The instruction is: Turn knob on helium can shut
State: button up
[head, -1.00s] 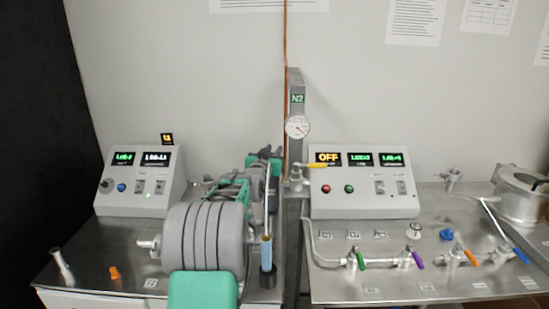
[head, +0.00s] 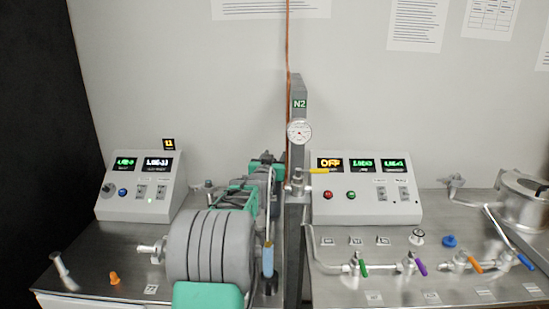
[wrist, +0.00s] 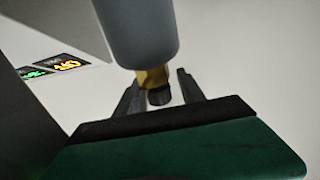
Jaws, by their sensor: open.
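In the wrist view a grey cylinder (wrist: 138,28), which looks like the helium can, comes in from the top edge. A brass fitting (wrist: 152,77) and a small dark knob (wrist: 159,97) are at its end. My gripper (wrist: 157,82) is open, with one dark finger on each side of the fitting and knob. I cannot tell whether either finger touches them. In the head view my gripper (head: 266,159) is small and dark at the far end of my arm, left of the N2 post. I cannot make out the can there.
The N2 post (head: 298,100) with a gauge stands close right of my gripper. Control boxes stand at left (head: 142,188) and right (head: 365,195). Valves with coloured handles line the right bench (head: 395,285). A small orange part (head: 114,278) stands on the left bench.

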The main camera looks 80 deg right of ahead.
jog(key=shift+a, duration=0.1)
jog(key=a+b, duration=0.1)
jog(key=a, duration=0.6)
jog(key=shift+s+a+b, duration=0.15)
jog(key=shift+a+b, duration=0.2)
jog(key=shift+b, duration=0.05)
